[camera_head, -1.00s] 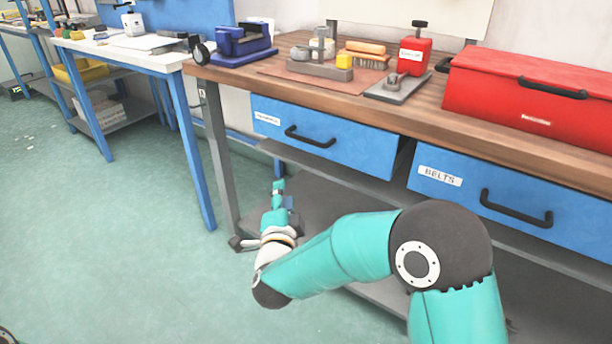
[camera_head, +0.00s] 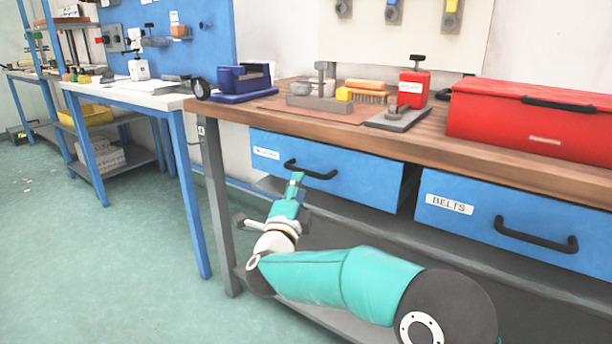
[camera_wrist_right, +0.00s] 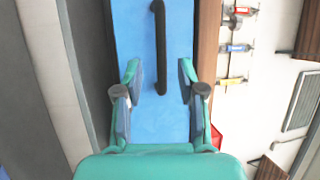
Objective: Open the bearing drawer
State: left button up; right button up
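The left blue drawer (camera_head: 365,180) hangs under the wooden workbench top, with a white label (camera_head: 266,153) too small to read. No open interior shows. Its black bar handle (camera_head: 320,175) is on the front. My right gripper (camera_head: 295,180) is just in front of the handle and overlaps its left part in the head view. In the right wrist view, my gripper (camera_wrist_right: 159,80) is open, and the handle (camera_wrist_right: 160,45) lies ahead with its lower end between the fingers. I cannot tell if they touch. My left gripper is not in view.
A second blue drawer (camera_head: 500,225) labelled BELTS sits to the right. A white table (camera_head: 130,95) stands left, with open floor in front.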

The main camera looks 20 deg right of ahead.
jog(key=x, duration=0.6)
jog(key=shift+w+d, duration=0.1)
jog(key=shift+w, duration=0.15)
grip_shut()
